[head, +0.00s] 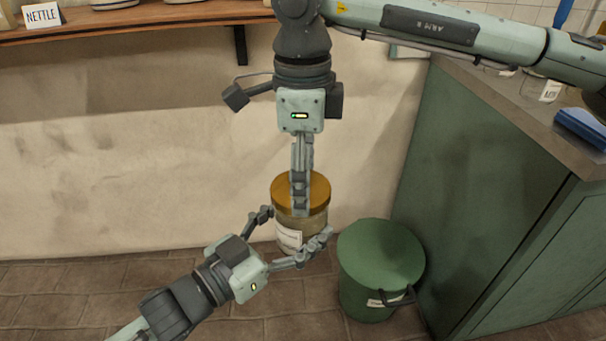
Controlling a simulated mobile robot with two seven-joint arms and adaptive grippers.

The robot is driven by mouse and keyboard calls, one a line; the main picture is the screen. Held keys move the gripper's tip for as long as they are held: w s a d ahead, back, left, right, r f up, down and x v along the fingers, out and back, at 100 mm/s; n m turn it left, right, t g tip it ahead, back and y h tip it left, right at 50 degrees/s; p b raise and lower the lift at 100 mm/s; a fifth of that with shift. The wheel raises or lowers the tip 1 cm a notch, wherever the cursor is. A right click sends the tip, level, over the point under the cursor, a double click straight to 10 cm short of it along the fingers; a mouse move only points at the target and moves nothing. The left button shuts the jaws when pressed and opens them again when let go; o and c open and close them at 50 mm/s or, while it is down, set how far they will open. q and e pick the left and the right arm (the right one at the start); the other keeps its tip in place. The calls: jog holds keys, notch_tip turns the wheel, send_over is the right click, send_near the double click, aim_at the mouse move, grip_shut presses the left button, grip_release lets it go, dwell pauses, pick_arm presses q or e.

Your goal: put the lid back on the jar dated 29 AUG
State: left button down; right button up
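A glass jar (288,236) with a pale label stands upright between the fingers of my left gripper (296,225), against the wall and floor behind. The label's writing is too small to read, so I cannot confirm its date. One left finger is at the jar's left side and the other crosses its lower right front; they appear closed on it. A round golden-brown lid (320,187) sits at the jar's mouth; I cannot tell whether it is fully seated. My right gripper (300,211) points down over the lid, seen edge-on, with a finger in front of its rim; the far finger is hidden.
A green lidded bin (380,254) stands on the tiled floor close right of the jar. A green cabinet (480,190) fills the right side, with a blue object (582,128) on its top. A wall shelf (150,18) with a NETTLE card (41,15) is at upper left.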

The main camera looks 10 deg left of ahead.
jog(key=m, duration=0.5)
jog(key=shift+s, duration=0.1)
jog(key=m, duration=0.4)
jog(key=shift+s+a+m, duration=0.1)
jog(key=shift+a+m, duration=0.05)
jog(key=shift+m, duration=0.25)
jog(key=m, duration=0.9)
jog(key=shift+a+m, duration=0.15)
jog(key=shift+m, duration=0.25)
jog(key=m, duration=0.7)
jog(key=shift+a, duration=0.1)
jog(key=m, duration=0.4)
jog(key=shift+m, duration=0.4)
jog(key=m, duration=0.3)
jog(key=shift+w, duration=0.2)
